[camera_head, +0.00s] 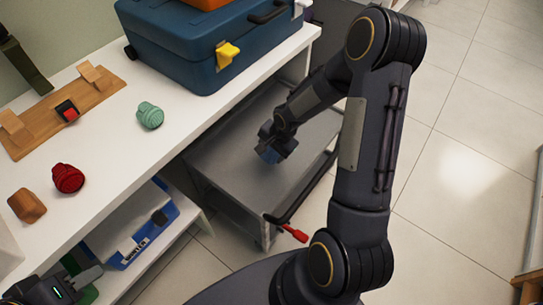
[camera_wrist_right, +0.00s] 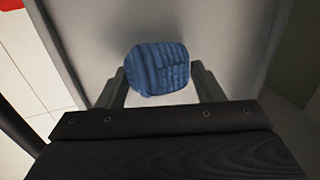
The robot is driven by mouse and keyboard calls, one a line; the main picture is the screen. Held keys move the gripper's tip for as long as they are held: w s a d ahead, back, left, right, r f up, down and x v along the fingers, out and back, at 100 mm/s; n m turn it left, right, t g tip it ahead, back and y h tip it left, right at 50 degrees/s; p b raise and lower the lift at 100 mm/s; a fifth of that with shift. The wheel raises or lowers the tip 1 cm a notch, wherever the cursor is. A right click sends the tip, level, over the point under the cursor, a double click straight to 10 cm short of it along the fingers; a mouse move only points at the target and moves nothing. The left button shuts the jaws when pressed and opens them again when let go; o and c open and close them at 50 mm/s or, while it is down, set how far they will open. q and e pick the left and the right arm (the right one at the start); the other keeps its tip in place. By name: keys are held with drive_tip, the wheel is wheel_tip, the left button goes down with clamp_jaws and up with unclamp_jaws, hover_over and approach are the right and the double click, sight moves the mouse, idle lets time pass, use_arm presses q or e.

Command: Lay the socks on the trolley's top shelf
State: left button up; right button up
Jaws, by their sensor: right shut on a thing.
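A blue ribbed rolled sock (camera_wrist_right: 158,70) is between the fingers of my right gripper (camera_wrist_right: 158,82), which is shut on it. In the head view my right gripper (camera_head: 272,148) is over the grey top shelf (camera_head: 222,160) of the trolley, with a little of the blue sock (camera_head: 268,155) showing below it. I cannot tell whether the sock touches the shelf. A red rolled sock (camera_head: 68,178) and a mint green rolled sock (camera_head: 150,115) lie on the white table. My left gripper (camera_head: 88,278) is at the lower left, partly cut off; its opening is unclear.
A blue toolbox (camera_head: 185,45) with yellow latches stands on the white table (camera_head: 115,190), beside a wooden rack (camera_head: 45,125) and a brown wooden block (camera_head: 27,205). A blue bin (camera_head: 130,245) is on the lower shelf. The trolley's shelf around the sock is clear.

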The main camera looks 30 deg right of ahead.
sight(270, 156)
wheel_tip(270, 156, down, 3)
drive_tip(key=shift+a+b, duration=0.1)
drive_tip(key=shift+b, duration=0.2)
use_arm(q)
drive_tip(key=shift+w+a+f, duration=0.25)
drive_tip(key=shift+w+f, duration=0.1)
drive_tip(key=shift+f, duration=0.1)
use_arm(e)
drive_tip(key=shift+w+a, duration=0.15)
drive_tip(key=shift+w, duration=0.05)
drive_tip(key=shift+f, duration=0.1)
drive_tip(key=o, duration=1)
drive_tip(key=shift+c, duration=0.2)
use_arm(q)
drive_tip(key=shift+s+f, duration=0.1)
drive_tip(key=shift+f, duration=0.05)
